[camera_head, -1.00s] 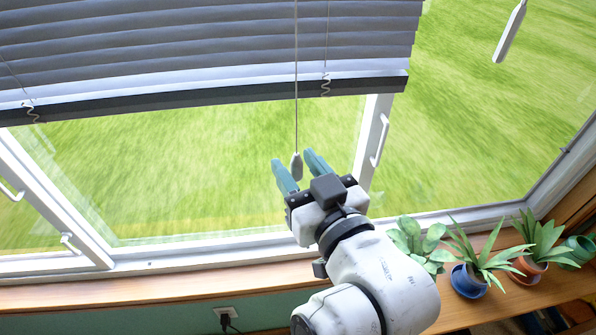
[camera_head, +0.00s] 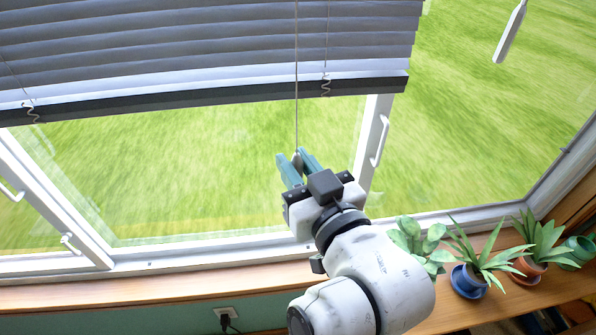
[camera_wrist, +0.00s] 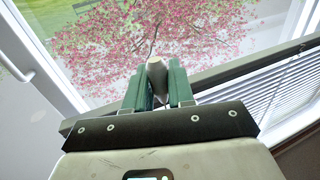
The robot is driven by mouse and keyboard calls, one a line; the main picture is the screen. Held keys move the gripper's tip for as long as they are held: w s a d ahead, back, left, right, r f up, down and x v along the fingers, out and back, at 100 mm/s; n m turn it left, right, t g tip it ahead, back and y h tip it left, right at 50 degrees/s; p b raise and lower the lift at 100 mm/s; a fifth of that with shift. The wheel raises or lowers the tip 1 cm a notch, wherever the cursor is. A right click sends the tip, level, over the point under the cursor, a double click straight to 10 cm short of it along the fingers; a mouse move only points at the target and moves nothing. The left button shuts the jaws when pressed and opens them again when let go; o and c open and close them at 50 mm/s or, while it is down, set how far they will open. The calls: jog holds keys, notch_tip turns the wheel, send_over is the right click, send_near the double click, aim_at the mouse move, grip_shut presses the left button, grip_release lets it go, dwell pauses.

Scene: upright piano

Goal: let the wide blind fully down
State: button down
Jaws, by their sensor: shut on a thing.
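The wide blind (camera_head: 200,50) has grey slats and a dark bottom rail, and hangs partway down over the window at the upper left in the head view. Its pull cord (camera_head: 296,100) hangs straight down in front of it and ends in a small grey tassel (camera_head: 297,157). My gripper (camera_head: 296,160) has its teal fingers shut on the tassel, below the bottom rail. In the wrist view the tassel (camera_wrist: 156,76) shows between the two fingers, its lower part hidden by them. The blind's slats also show at the right of the wrist view (camera_wrist: 270,95).
Several potted plants (camera_head: 470,280) stand on the wooden sill (camera_head: 150,293) at the right. White window handles (camera_head: 380,140) stick out from the frames. A white wand or tassel (camera_head: 510,32) hangs at the upper right. An outlet with a plug (camera_head: 227,314) is below the sill.

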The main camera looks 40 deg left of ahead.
jog(key=shift+s+a+f+p, duration=0.25)
jog(key=shift+s+a, duration=0.6)
jog(key=shift+s, duration=0.15)
jog(key=shift+s+a+f+p, duration=0.2)
jog(key=shift+s+a+p, duration=0.05)
jog(key=shift+s+a, duration=0.65)
notch_tip(320, 180, up, 9)
jog(key=p, duration=0.7)
jog(key=shift+p, duration=0.3)
jog(key=shift+d+r, duration=0.1)
notch_tip(320, 180, up, 9)
jog(key=p, duration=0.6)
notch_tip(320, 180, up, 9)
